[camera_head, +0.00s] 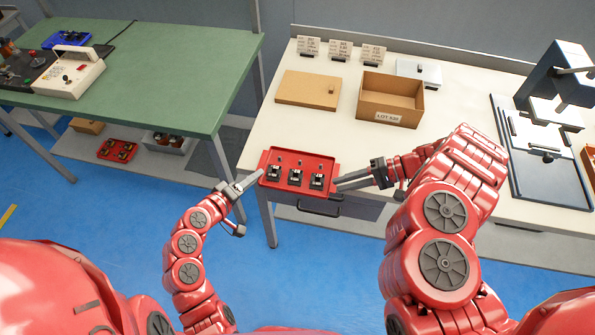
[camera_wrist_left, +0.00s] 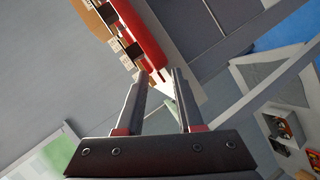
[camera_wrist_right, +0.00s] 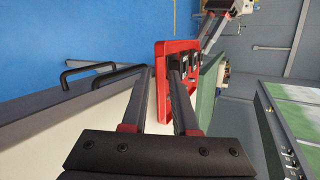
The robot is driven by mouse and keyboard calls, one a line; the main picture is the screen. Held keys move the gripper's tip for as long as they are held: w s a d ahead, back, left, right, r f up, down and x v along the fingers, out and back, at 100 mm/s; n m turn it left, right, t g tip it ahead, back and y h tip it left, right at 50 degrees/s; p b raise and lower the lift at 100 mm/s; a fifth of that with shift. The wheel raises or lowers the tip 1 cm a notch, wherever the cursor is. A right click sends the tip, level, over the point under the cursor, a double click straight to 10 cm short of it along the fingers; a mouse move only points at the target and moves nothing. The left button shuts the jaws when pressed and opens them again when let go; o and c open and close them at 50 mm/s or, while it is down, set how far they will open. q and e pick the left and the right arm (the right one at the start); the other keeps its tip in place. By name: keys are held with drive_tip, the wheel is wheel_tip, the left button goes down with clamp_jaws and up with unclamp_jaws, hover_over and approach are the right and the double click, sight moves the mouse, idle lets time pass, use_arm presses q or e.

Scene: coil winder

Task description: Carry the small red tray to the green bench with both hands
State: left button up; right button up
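The green bench (camera_head: 190,75) stands at left.
The cream bench (camera_head: 270,125) carries a cardboard box (camera_head: 391,97), a brown lid (camera_head: 308,88), labelled cards and a dark press (camera_head: 550,90). A white device (camera_head: 68,75) and blue tray stand on the green bench; its right part is clear. Blue floor lies in front.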

use_arm(q)
drive_tip(key=shift+w+d+f, duration=0.1)
drive_tip(key=shift+w+d, duration=0.1)
drive_tip(key=shift+w, duration=0.15)
use_arm(e)
drive_tip(key=shift+a+f, duration=0.2)
drive_tip(key=shift+a, duration=0.1)
use_arm(q)
drive_tip(key=c, duration=0.5)
use_arm(e)
clamp_jaws()
use_arm(q)
clamp_jaws()
idle(0.3)
